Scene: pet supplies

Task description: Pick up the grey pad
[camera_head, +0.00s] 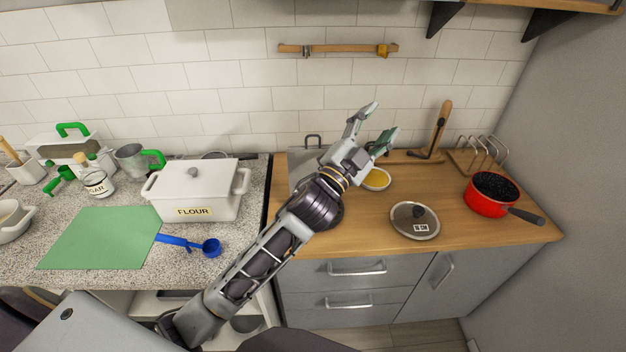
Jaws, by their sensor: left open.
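A flat grey piece (302,172), which looks like the grey pad, lies at the back left of the wooden counter. My left arm and wrist cover part of it, so its full outline is hidden. My left gripper (376,124) is open and empty, its fingers spread and pointing up and to the right. It shows right of the grey piece, above the counter in front of the tiled wall. My right gripper is not in view.
A yellow-filled bowl (376,180), a glass lid (415,221) and a red pan (491,194) stand on the wooden counter (340,236). Left are a white flour box (196,205), a blue scoop (211,247) and a green mat (100,238). A wooden rail (340,49) hangs on the wall.

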